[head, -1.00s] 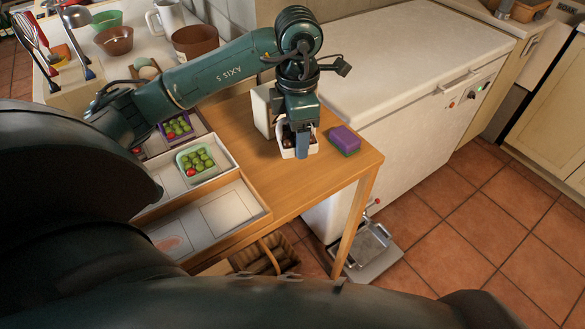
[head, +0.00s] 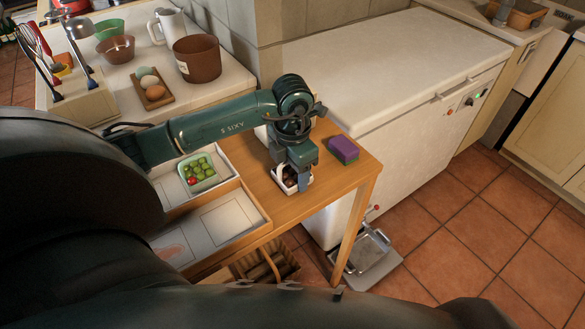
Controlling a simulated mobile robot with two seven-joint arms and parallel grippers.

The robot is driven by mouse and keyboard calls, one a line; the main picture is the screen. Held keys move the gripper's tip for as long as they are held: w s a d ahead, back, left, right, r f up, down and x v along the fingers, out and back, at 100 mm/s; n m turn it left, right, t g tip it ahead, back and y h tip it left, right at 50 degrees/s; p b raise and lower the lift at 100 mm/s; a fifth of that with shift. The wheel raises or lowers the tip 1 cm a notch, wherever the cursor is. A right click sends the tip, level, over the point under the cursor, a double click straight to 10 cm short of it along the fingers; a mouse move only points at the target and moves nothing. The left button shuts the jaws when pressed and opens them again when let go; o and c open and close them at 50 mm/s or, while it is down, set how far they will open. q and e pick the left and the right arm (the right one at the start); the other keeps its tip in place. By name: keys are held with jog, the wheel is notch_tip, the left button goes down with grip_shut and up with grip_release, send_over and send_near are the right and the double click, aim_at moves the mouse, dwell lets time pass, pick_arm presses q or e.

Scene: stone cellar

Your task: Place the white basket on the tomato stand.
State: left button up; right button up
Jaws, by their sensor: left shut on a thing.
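The small white basket (head: 303,186) holds dark round things and shows at the right part of the wooden table. My left gripper (head: 303,182) points down and is shut on its handle; the fingertips partly hide the basket. I cannot tell whether the basket touches the table. To its left is a low wooden-edged stand (head: 222,222) with pale panels. A faint reddish picture shows on its near left panel, perhaps the tomato mark. Its visible panels are empty. My right gripper is not in view.
A green basket (head: 205,183) of green fruit with a red one stands in the row behind. A purple and green sponge (head: 343,149) lies right of my gripper. A brown pot (head: 197,59) and an egg tray (head: 153,92) stand on the back counter. Bare tabletop (head: 262,188) lies between stand and basket.

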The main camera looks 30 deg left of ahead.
pick_arm(q)
jog(key=shift+f, duration=0.15)
jog(key=shift+f, duration=0.15)
jog(key=o, duration=1)
jog(key=shift+r, duration=0.4)
notch_tip(320, 180, up, 11)
jog(key=shift+f+b, duration=0.2)
jog(key=shift+b, duration=0.4)
jog(key=shift+r, duration=0.5)
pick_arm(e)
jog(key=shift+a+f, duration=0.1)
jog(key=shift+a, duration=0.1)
